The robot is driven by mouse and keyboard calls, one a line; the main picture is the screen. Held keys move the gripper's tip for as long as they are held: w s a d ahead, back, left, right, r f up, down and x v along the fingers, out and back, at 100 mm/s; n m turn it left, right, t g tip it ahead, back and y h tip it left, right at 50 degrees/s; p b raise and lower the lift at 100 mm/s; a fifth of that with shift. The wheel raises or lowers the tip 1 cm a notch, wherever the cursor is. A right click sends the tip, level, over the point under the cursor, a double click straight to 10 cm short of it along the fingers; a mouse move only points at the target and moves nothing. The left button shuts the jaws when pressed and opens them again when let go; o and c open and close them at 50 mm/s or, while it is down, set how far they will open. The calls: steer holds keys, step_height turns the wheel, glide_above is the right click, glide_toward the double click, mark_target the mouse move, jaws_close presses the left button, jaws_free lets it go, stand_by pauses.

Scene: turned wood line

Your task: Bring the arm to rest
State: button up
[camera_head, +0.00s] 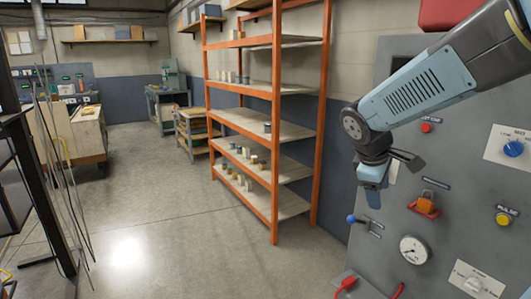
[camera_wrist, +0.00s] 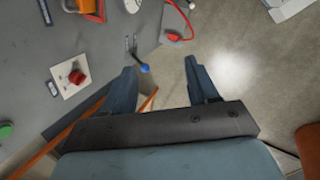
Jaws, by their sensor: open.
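My gripper (camera_head: 383,188) hangs at the end of my arm on the right side of the head view, in front of the grey control panel (camera_head: 400,230). In the wrist view my gripper (camera_wrist: 163,72) shows two blue-grey fingers spread apart with nothing between them. A lever with a blue knob (camera_wrist: 144,68) shows just beyond the left finger there. In the head view the blue-knobbed lever (camera_head: 352,219) is below and left of my gripper. Whether any finger touches the panel cannot be told.
An orange lock-like part (camera_head: 426,204), a gauge (camera_head: 413,250), a red button (camera_head: 426,128) and knobs are on the panel. An orange shelf rack (camera_head: 277,120) with small pots stands left of it. The concrete floor (camera_head: 150,210) is open. Thin rods (camera_head: 62,180) stand at far left.

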steer(key=s+a+r+m+t+y, duration=0.1)
steer(key=s+r+m+y, duration=0.1)
steer(key=s+m, duration=0.3)
steer(key=s+a+r+m+t+y, duration=0.1)
steer(key=s+a+r+m+y, duration=0.1)
steer(key=s+m, duration=0.3)
steer(key=s, duration=0.4)
steer(key=shift+a+r+t, duration=0.2)
steer(key=shift+r+t, duration=0.1)
steer(key=shift+r, duration=0.05)
steer(key=shift+c, duration=0.4)
